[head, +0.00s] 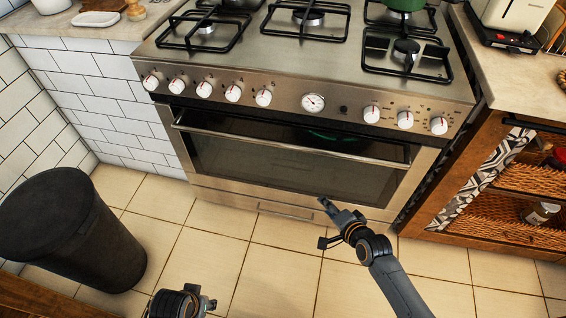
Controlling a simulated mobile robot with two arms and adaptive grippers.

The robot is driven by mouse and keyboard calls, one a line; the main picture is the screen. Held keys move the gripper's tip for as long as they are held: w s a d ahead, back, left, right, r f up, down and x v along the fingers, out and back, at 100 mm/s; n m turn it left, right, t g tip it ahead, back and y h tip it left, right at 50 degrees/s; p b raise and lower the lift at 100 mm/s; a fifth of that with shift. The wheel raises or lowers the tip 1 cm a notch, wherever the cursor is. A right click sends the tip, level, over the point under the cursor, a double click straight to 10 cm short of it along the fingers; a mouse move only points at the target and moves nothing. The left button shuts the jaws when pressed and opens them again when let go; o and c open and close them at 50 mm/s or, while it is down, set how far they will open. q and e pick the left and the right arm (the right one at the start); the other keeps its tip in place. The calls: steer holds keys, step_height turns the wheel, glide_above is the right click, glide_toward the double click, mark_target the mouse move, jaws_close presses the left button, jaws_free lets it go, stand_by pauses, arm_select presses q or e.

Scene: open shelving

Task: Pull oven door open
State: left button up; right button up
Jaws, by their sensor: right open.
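The oven (305,190) stands straight ahead, a steel range with a dark glass door and a row of white knobs above it. Its door looks shut, with a long horizontal bar handle (280,146) across the top. My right gripper (326,207) is open, in front of the lower part of the door. It is below the handle in the picture and apart from it. My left gripper (185,302) shows only partly at the bottom edge, low and left of the oven, and its fingers cannot be made out clearly.
A black bin (68,235) stands on the floor at the left. A wooden shelf unit with wicker baskets (510,222) is at the right, under a counter. A green pot (404,5) sits on the hob. The tiled floor (215,262) before the oven is clear.

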steer(key=w+a+r+m+t+y+b, duration=0.2)
steer(key=w+a+r+b, duration=0.15)
steer(key=r, duration=0.25)
arm_select(q)
steer(key=w+b+v, duration=0.1)
steer(key=b+v, duration=0.3)
steer(key=v, duration=0.4)
arm_select(e)
steer(key=m+t+y, duration=0.1)
steer(key=m+y, duration=0.1)
glide_toward(283, 146)
steer(key=b+x, duration=0.1)
steer(key=x, duration=0.4)
steer(key=b+x, duration=0.2)
steer(key=x, duration=0.3)
steer(key=shift+w+d+f, duration=0.15)
steer(key=shift+f, duration=0.1)
arm_select(q)
steer(key=w+d+r+t+h, duration=0.1)
steer(key=w+d+r+t, duration=0.1)
steer(key=w, duration=0.4)
steer(key=w+d+r+t+h, duration=0.1)
steer(key=w+d+r+t, duration=0.1)
steer(key=w+r+t, duration=0.3)
steer(key=shift+w+d+r+t, duration=0.15)
steer(key=shift+w+d+t, duration=0.1)
steer(key=shift+w+t, duration=1.05)
arm_select(e)
steer(key=shift+w, duration=0.2)
jaws_close()
